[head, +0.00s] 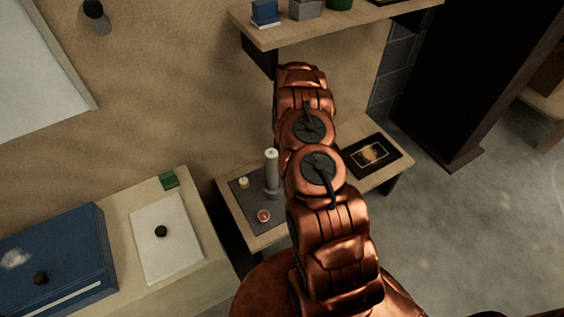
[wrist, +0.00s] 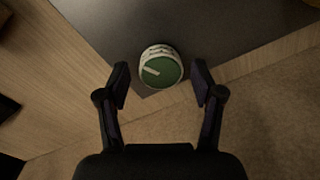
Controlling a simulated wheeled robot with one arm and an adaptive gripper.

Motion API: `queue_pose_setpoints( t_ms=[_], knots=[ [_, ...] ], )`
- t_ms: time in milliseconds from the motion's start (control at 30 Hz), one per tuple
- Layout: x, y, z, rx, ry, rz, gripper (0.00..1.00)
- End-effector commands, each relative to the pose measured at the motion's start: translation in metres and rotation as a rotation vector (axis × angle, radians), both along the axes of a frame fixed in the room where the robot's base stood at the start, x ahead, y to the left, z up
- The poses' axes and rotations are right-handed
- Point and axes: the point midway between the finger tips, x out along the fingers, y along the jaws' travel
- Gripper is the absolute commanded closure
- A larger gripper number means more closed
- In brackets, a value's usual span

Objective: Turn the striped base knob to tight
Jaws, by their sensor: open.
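In the wrist view, a round knob with a green top and a white stripe (wrist: 162,70) stands near the edge of a dark grey mat (wrist: 215,30). My gripper (wrist: 160,78) is open, with one finger to the left and one to the right of the knob. Gaps show on both sides, and I cannot tell the height between fingertips and knob.
In the head view, a tall pale cylinder (head: 271,170), a small yellowish piece (head: 243,183) and a red-topped round piece (head: 263,216) stand on the mat. A black framed panel (head: 385,158) lies to the right. A shelf (head: 310,29) overhangs behind.

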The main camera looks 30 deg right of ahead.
Motion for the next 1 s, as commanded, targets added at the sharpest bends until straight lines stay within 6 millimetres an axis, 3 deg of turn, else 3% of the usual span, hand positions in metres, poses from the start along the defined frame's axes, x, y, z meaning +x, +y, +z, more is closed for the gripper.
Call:
queue_pose_setpoints(
  t_ms=[367,1000],
  knots=[
    [0.0004,0.0001,-0.0023,0.0,-0.001,0.053,0.33],
    [0.0013,0.001,-0.0031,0.0,-0.001,0.631,0.33]
  ],
)
